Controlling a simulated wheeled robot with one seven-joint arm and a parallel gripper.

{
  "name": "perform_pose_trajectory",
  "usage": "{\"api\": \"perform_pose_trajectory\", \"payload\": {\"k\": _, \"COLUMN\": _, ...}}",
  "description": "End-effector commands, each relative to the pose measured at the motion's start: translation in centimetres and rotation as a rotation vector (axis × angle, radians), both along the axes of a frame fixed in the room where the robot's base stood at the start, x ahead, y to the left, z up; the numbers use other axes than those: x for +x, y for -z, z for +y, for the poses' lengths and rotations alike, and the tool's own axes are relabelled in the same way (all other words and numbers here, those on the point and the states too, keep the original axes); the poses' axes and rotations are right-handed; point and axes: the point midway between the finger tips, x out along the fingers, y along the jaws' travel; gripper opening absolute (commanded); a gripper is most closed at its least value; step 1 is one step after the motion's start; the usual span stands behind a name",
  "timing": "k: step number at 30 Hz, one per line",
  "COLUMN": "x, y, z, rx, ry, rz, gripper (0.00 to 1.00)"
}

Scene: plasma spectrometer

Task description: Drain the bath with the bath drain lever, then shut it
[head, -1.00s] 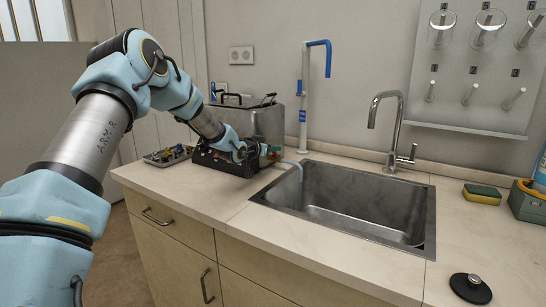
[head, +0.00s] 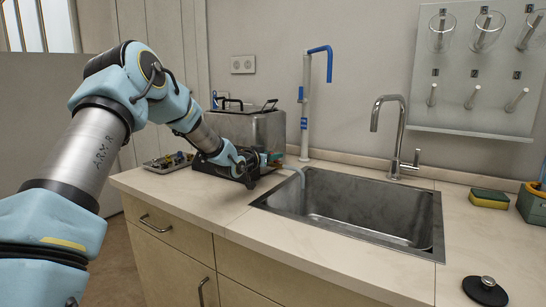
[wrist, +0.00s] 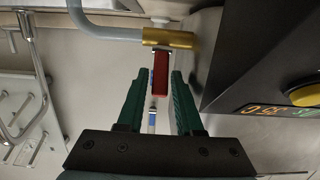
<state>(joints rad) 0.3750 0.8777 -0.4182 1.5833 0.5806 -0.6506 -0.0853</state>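The bath is a steel tank (head: 262,130) on a black base on the counter, left of the sink. The bath drain lever is a red handle (wrist: 160,75) on a brass drain valve (wrist: 168,38) in the wrist view. A pale grey tube (wrist: 110,27) runs from the valve; in the head view the tube (head: 297,170) bends over the sink's edge. My gripper (wrist: 161,73) has dark green fingers, one on each side of the red lever, with a gap visible on both sides. It is open. In the head view my gripper (head: 258,163) is low at the bath's front, its fingers hard to make out.
The steel sink (head: 437,225) lies right of the bath, with a chrome tap (head: 400,130) and a white-blue spout (head: 306,105) behind. A tray of small parts (head: 168,161) sits left of the bath. A sponge (head: 489,198) and a black stopper (head: 485,290) lie at right.

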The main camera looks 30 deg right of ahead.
Motion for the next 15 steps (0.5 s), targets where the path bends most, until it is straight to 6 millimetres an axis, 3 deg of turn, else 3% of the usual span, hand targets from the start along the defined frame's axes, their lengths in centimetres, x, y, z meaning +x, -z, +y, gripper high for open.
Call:
{"api": "perform_pose_trajectory", "payload": {"k": 8, "x": -0.6, "y": -0.1, "z": 1.2, "rx": 0.000, "ry": -0.001, "rz": -0.001, "gripper": 0.35}}
{"api": "perform_pose_trajectory", "payload": {"k": 15, "x": -2.8, "y": -0.7, "z": 5.3, "rx": 0.001, "ry": -0.002, "rz": -0.001, "gripper": 0.35}}
